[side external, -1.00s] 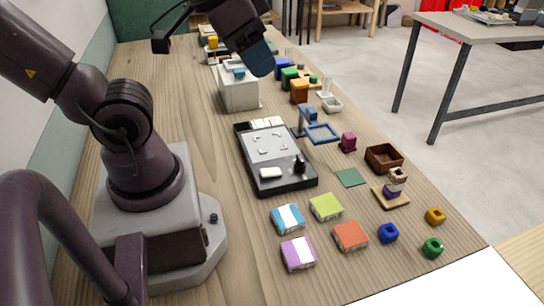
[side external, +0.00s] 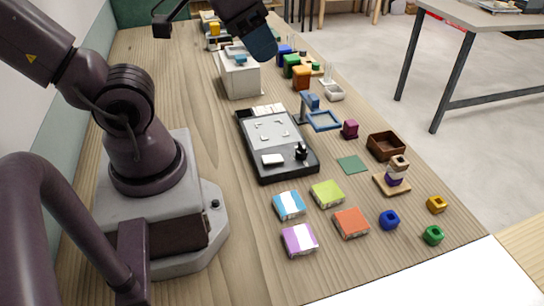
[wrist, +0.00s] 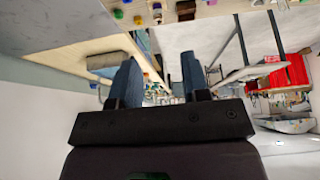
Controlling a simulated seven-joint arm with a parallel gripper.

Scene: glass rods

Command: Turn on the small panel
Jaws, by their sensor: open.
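A black panel unit (side external: 258,160) lies flat on the table, right of my base. It has a grey plate on top, a white pad and a small black knob at its near end, and white keys at its far end. No lit indicator can be made out on it. My gripper (side external: 262,46) is high above the far part of the table, beyond the panel unit and over the area of the white box. In the wrist view its two blue fingers (wrist: 159,80) are apart with nothing between them. The panel unit cannot be made out in the wrist view.
A white box (side external: 240,80) stands beyond the panel unit. A blue frame on a stand (side external: 323,121), a brown open box (side external: 386,146) and a green square (side external: 352,164) are to its right. Several coloured blocks lie in front, including an orange one (side external: 351,222).

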